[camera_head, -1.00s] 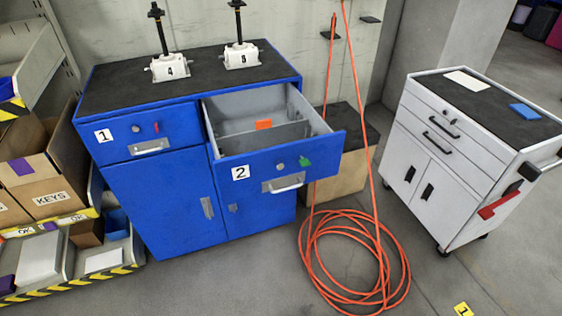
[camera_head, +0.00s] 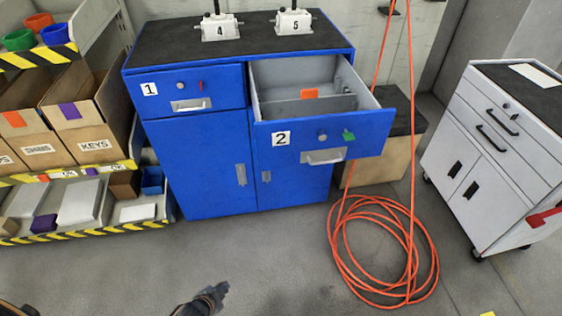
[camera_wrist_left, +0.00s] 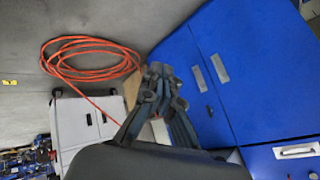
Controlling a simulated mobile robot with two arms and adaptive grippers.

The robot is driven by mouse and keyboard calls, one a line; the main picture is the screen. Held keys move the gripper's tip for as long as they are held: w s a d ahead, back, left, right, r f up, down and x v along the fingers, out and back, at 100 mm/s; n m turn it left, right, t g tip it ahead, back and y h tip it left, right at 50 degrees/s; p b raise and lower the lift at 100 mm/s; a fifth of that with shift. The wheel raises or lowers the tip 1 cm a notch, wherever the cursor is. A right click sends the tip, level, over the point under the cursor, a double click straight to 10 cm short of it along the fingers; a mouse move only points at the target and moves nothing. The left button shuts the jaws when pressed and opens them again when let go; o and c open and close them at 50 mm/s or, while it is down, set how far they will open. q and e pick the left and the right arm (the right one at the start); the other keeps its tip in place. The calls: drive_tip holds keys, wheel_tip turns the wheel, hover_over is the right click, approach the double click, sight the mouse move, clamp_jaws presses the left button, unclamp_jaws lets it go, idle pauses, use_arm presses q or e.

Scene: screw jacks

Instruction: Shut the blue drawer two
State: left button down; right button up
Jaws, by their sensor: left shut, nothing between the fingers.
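The blue drawer two (camera_head: 300,139) is pulled out of the right side of the blue cabinet (camera_head: 205,165) in the head view. Its front carries a label 2, a round lock, a green tag and a grey handle (camera_head: 325,157). An orange item (camera_head: 309,93) shows inside, by a divider. My left gripper (camera_head: 217,293) is low at the bottom edge of the head view, well in front of and below the drawer, apart from it. In the left wrist view the gripper (camera_wrist_left: 161,75) has its fingers together, holding nothing. My right gripper is not seen.
Drawer one (camera_head: 190,92) is shut. An orange hose (camera_head: 385,250) lies coiled on the floor right of the cabinet. A white tool cart (camera_head: 490,150) stands at the right, shelves with boxes (camera_head: 85,110) at the left. The floor before the cabinet is clear.

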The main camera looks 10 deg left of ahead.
use_arm(q)
drive_tip(key=w+r+m+t+b, duration=0.1)
drive_tip(key=w+r+m+t, duration=0.15)
drive_tip(key=w+r, duration=0.4)
drive_tip(key=m+t+h+b, duration=0.4)
drive_tip(key=m+t+h, duration=0.2)
drive_tip(key=m, duration=0.5)
approach(284, 148)
drive_tip(key=s, duration=0.7)
drive_tip(key=shift+w+a+p+x, duration=0.15)
drive_tip(key=shift+a+p+x, duration=0.2)
drive_tip(key=shift+x, duration=1.75)
drive_tip(key=shift+w+a+p+x, duration=0.15)
drive_tip(key=shift+a+p+x, duration=0.2)
drive_tip(key=shift+x, duration=1.75)
drive_tip(key=shift+w+a+p+x, duration=0.2)
drive_tip(key=shift+a+x, duration=0.25)
drive_tip(key=shift+x, duration=1.65)
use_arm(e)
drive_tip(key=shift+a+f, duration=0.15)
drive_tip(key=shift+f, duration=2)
use_arm(q)
drive_tip(key=shift+f, duration=0.15)
drive_tip(key=shift+a, duration=0.15)
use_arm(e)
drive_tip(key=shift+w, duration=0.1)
